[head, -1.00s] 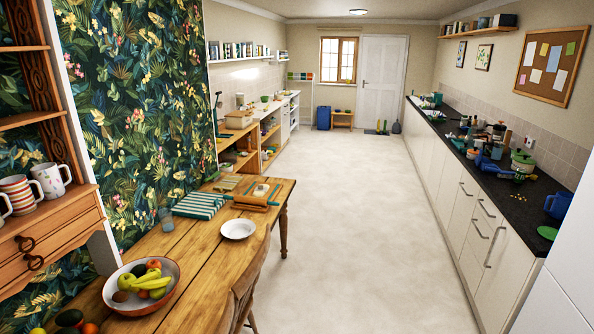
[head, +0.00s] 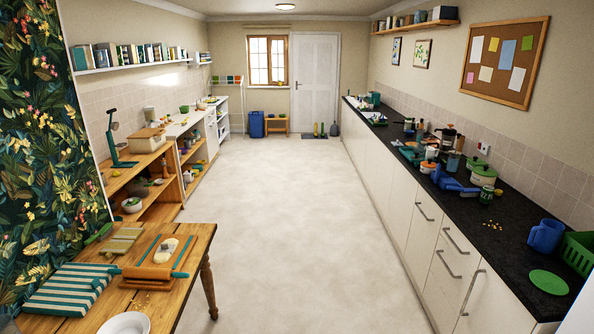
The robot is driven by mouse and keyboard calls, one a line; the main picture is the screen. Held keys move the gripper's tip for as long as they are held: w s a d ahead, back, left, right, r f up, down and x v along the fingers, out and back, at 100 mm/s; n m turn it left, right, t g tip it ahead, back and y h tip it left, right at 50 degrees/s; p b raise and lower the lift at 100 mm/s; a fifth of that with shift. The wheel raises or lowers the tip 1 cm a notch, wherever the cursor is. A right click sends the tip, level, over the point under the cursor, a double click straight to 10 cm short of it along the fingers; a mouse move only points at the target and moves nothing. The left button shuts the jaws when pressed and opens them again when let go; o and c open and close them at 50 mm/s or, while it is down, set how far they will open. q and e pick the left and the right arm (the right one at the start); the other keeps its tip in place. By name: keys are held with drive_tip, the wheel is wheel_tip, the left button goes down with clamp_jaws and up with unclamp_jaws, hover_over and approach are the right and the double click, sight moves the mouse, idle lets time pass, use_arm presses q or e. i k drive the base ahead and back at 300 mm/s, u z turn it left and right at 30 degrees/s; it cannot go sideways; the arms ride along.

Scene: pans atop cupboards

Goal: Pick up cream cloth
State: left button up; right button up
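I cannot make out a plain cream cloth in the head view. A folded teal-and-cream striped cloth (head: 70,289) lies on the wooden table (head: 186,262) at the lower left. Neither of my grippers shows.
The table also holds a board with dough (head: 165,250), a rolling pin and a white plate (head: 124,324). A dark counter (head: 508,224) on the right is crowded with a blue jug (head: 546,235), a green basket (head: 577,252) and pots. The pale floor (head: 290,220) between is clear.

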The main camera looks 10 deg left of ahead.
sight(163, 248)
drive_tip(key=u, duration=0.1)
drive_tip(key=i, duration=1.9)
drive_tip(key=u, duration=1.2)
drive_tip(key=i, duration=1.4)
drive_tip(key=u, duration=1)
